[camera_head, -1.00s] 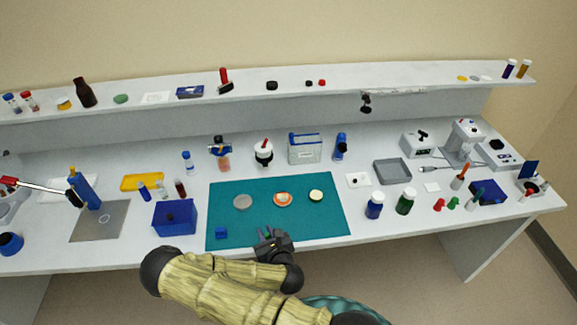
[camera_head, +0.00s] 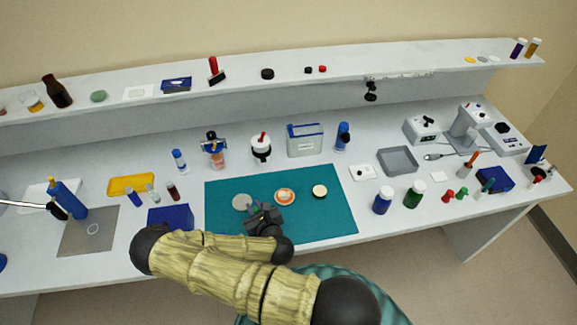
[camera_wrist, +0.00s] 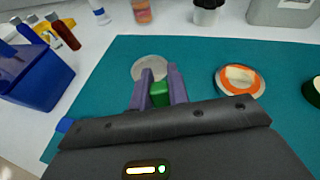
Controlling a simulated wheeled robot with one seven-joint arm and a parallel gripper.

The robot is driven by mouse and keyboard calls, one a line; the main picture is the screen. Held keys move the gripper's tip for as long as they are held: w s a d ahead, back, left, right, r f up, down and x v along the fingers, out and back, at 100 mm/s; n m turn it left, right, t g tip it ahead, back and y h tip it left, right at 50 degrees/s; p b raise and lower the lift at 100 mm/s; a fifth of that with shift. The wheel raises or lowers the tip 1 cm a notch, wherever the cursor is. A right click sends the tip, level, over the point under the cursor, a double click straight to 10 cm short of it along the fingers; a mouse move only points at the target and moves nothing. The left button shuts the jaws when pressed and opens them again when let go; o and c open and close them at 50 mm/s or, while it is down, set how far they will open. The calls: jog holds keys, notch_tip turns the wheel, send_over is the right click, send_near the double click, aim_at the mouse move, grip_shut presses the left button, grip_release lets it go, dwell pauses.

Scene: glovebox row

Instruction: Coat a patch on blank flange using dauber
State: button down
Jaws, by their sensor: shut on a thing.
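My gripper (camera_head: 262,212) is over the teal mat, its fingers (camera_wrist: 158,84) shut on a small green piece (camera_wrist: 159,93). This may be the dauber; its working end is hidden. A flat grey disc (camera_head: 242,203), likely the blank flange, lies on the mat just beyond the fingertips. It also shows in the wrist view (camera_wrist: 149,66), partly covered by the fingers. Whether the held piece touches it I cannot tell. Right of it lies an orange-rimmed round piece (camera_head: 285,196) with a cream centre (camera_wrist: 240,76). Further right is a cream-topped round piece (camera_head: 319,191) with a dark side.
The teal mat (camera_head: 335,220) is clear on its right. A blue box (camera_head: 170,216) stands left of it. Blue (camera_head: 382,201) and green (camera_head: 412,196) bottles stand to the right. Bottles and a bin line the back.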

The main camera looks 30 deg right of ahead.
jog(key=shift+d+r, duration=0.1)
jog(key=shift+w+d+r, duration=0.1)
jog(key=shift+d+r, duration=0.1)
jog(key=shift+d, duration=0.05)
jog(key=w+d+r+m+g+h+p, duration=0.2)
jog(key=d+r+m+g+h+p, duration=0.1)
jog(key=d, duration=0.4)
jog(key=w+d+r+m+g+h+p, duration=0.2)
jog(key=d+r+m+g+h+p, duration=0.1)
jog(key=d+m+h+p, duration=0.2)
jog(key=d+m+h, duration=0.2)
jog(key=m+h, duration=0.1)
jog(key=shift+w+r+h, duration=0.15)
jog(key=shift+w+h, duration=0.15)
jog(key=shift+d, duration=0.15)
